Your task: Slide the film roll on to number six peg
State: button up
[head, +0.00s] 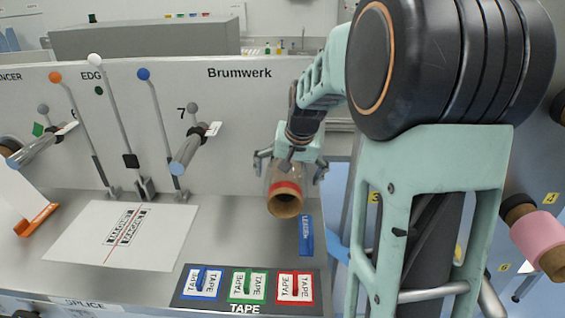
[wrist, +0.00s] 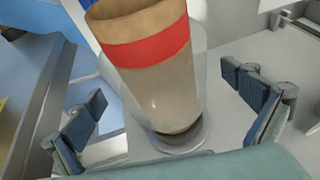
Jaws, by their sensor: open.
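The film roll (head: 287,188) is clear film on a brown cardboard core with a red band near its open end. In the head view that open end faces the camera. In the wrist view the roll (wrist: 158,65) meets a round grey base at its other end. My gripper (head: 290,172) is open around the roll, with one finger on each side. In the wrist view both fingers of my gripper (wrist: 172,110) stand apart from the film. The number six peg (head: 42,146) is a bare metal cylinder at left; its number is partly hidden.
The number seven peg (head: 188,150) is a bare metal cylinder between the number six peg and my gripper. Tall levers with coloured knobs (head: 144,75) rise nearby. A white sheet (head: 75,225) and a tape tray (head: 221,301) lie on the metal bench.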

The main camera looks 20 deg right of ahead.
jog(key=shift+x, duration=1.45)
jog(key=shift+r, duration=0.1)
jog(key=c, duration=1.8)
jog(key=shift+w+r, duration=0.1)
